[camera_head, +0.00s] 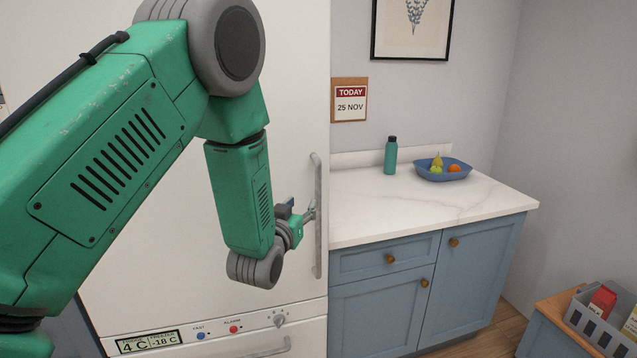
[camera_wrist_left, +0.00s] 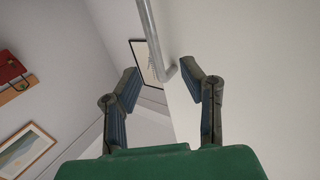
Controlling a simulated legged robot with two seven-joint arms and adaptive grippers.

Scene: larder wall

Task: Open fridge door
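The tall white fridge door (camera_head: 290,110) fills the left half of the head view and looks shut. Its grey vertical bar handle (camera_head: 318,230) is near the door's right edge. My left gripper (camera_head: 309,212) is at the handle, about mid-height. In the left wrist view the two fingers of my left gripper (camera_wrist_left: 163,76) are spread apart. The handle (camera_wrist_left: 153,32) passes between the fingertips there, its bent end close to the right finger. I cannot tell whether a finger touches it. My green left arm hides much of the door. My right gripper is not in view.
Right of the fridge is a marble counter (camera_head: 440,207) with a teal bottle (camera_head: 390,156) and a blue fruit bowl (camera_head: 442,173), above blue cabinets (camera_head: 470,270). A control panel (camera_head: 210,332) runs below the door. A grey crate (camera_head: 590,327) stands at the lower right.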

